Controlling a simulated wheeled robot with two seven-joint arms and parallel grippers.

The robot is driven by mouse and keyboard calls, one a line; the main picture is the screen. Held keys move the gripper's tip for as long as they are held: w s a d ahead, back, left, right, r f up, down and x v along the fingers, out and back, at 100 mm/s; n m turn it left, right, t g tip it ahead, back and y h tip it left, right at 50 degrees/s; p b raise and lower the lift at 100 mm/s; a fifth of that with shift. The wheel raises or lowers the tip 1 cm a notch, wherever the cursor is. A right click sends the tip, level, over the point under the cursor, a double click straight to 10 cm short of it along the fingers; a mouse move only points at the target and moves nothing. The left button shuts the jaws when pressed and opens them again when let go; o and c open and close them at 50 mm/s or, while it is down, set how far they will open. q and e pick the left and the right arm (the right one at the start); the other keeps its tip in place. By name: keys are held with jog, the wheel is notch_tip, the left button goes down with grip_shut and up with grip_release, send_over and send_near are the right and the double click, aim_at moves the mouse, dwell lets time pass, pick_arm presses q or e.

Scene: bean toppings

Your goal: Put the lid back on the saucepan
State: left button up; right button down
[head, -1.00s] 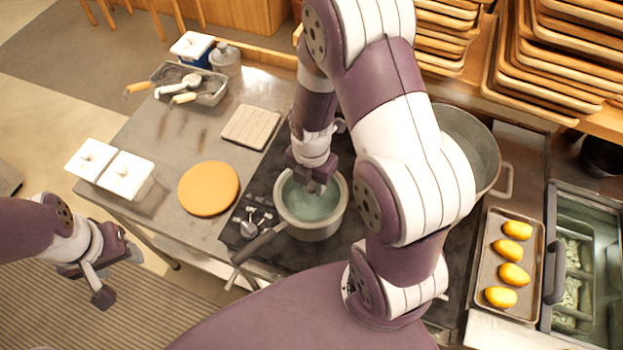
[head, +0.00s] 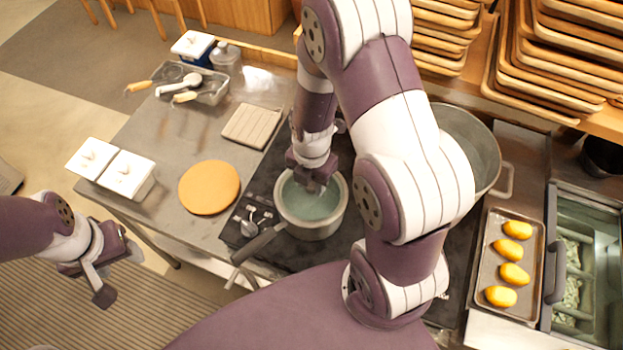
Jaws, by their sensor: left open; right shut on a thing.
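The grey saucepan (head: 312,232) stands on the dark stove top, its handle pointing to the lower left. A greenish, glassy round surface, apparently the lid (head: 308,205), fills its mouth; I cannot tell how fully it is seated on the rim. My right gripper (head: 314,184) points down at the back part of the saucepan's mouth and is shut on the lid, with the grip itself largely hidden by the fingers. My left gripper (head: 118,274) is open and empty, over the floor at the lower left, well apart from the saucepan.
Stove knobs (head: 250,222) lie left of the saucepan. A round orange board (head: 209,187), white-lidded containers (head: 127,175) and a utensil tray (head: 208,98) stand on the left counter. A large pot (head: 470,140) and a tray of yellow items (head: 489,292) are at the right.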

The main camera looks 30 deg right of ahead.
grip_release()
dwell(0.4)
dwell(0.4)
notch_tip(320, 180, up, 7)
jog(key=p, duration=0.6)
jog(key=shift+p, duration=0.35)
grip_shut()
jog(key=shift+f, duration=0.25)
dwell(1.0)
jog(key=shift+f+b, duration=1.55)
jog(key=shift+f, duration=0.2)
